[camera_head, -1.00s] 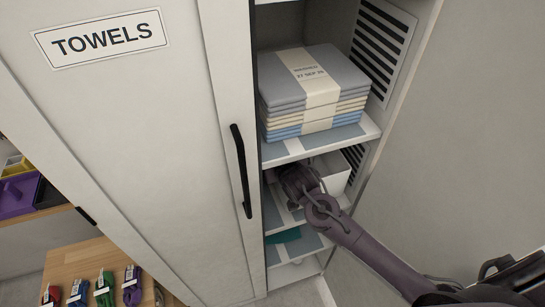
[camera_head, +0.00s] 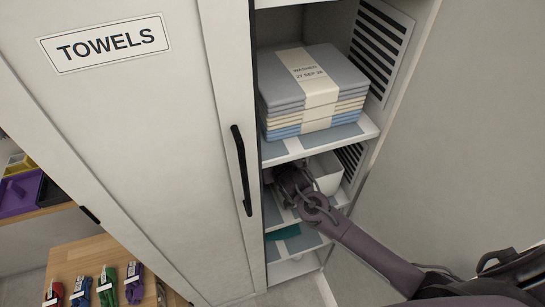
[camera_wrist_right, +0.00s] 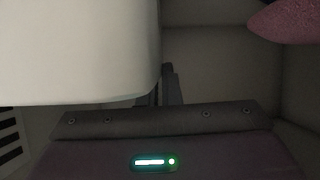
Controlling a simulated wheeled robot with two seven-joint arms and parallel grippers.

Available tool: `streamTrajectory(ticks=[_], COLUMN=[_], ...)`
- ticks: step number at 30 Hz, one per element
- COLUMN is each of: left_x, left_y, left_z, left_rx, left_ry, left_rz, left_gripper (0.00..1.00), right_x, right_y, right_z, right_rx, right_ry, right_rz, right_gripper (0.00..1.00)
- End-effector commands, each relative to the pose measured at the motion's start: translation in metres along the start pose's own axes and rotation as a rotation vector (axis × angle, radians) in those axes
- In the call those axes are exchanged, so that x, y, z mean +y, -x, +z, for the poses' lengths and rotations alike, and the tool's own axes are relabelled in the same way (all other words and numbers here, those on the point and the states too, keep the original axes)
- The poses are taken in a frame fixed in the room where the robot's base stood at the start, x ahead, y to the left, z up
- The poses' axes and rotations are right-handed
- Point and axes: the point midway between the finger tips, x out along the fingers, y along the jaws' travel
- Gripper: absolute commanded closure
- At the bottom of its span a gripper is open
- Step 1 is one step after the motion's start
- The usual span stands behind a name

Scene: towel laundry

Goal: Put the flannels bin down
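The white flannels bin (camera_head: 326,172) is inside the cupboard, on the level below the folded towels. It looks tilted, and my arm hides part of it. In the right wrist view the bin (camera_wrist_right: 80,50) fills the upper left. My right gripper (camera_head: 276,174) reaches into the cupboard beside the bin. In the wrist view the gripper's fingers (camera_wrist_right: 168,84) are close together at the bin's edge and appear shut on its wall, partly hidden by the bin. I cannot see whether the bin's base touches the shelf. My left gripper is not in view.
A stack of banded towels (camera_head: 313,85) sits on the shelf above. A teal cloth (camera_head: 284,234) lies lower down. A pink object (camera_wrist_right: 290,20) shows top right in the wrist view.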

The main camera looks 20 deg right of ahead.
Motion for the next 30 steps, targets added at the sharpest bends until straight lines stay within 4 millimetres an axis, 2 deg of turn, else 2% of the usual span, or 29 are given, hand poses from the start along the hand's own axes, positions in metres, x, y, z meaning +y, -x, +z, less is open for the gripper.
streamTrajectory(ticks=[5,6,9,11,22,26,30], left_x=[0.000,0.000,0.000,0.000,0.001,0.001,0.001], left_y=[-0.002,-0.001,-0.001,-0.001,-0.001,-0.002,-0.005], left_z=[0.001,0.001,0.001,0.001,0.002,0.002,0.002], left_rx=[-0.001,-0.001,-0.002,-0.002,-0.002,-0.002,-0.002], left_ry=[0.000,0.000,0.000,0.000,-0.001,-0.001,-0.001], left_rz=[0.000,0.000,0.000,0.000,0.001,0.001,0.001], left_gripper=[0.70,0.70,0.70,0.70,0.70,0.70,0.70], right_x=[0.000,0.000,0.000,0.000,0.000,0.001,0.000], right_y=[-0.001,-0.001,-0.001,-0.001,0.005,0.022,0.050], right_z=[0.001,0.002,0.002,0.002,0.000,0.001,0.002], right_rx=[0.003,0.000,0.000,0.000,0.000,0.000,0.000], right_ry=[0.000,0.000,0.000,0.000,0.000,0.001,0.000], right_rz=[0.000,0.000,0.000,0.000,0.000,0.000,0.000], right_gripper=[1.00,0.92,0.79,0.74,0.74,0.74,0.74])
